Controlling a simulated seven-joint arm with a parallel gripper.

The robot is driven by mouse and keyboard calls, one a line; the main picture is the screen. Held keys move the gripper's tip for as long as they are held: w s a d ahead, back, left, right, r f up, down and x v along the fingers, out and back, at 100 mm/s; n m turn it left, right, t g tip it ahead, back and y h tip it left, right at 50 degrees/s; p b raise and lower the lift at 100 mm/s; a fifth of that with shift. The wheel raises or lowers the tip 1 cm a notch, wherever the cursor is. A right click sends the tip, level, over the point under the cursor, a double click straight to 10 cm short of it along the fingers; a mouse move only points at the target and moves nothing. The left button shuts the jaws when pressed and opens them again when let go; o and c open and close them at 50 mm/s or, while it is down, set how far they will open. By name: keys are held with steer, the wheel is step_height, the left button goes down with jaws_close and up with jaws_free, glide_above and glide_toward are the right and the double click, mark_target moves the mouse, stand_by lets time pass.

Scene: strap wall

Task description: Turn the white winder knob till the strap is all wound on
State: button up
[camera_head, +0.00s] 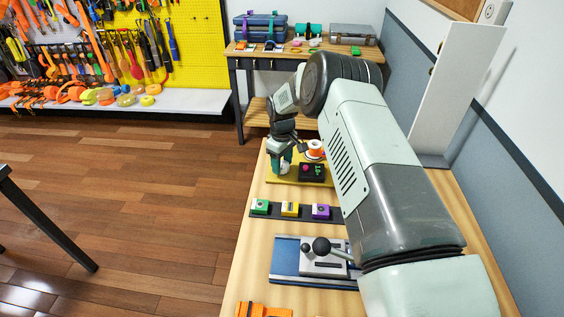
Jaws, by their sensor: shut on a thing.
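A yellow board (325,183) lies at the far end of the wooden bench. My gripper (284,169) points down over its left part, with my arm reaching in from the right. The gripper is shut on the white winder knob (285,170), of which only a small pale part shows between the fingers. An orange and white spool (315,149) stands on the board to the right of the gripper. The strap and how much of it is wound cannot be made out at this size.
A black box with coloured buttons (312,172) sits close to the right of the gripper. Nearer stand green, yellow and purple blocks on a dark strip (275,211), then a blue plate with a lever (286,260). Cases stand on a table (245,50) behind.

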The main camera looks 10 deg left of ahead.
mark_target(282, 165)
stand_by(0.3)
steer(key=o, duration=1)
steer(key=shift+o, duration=0.2)
step_height(282, 165, up, 11)
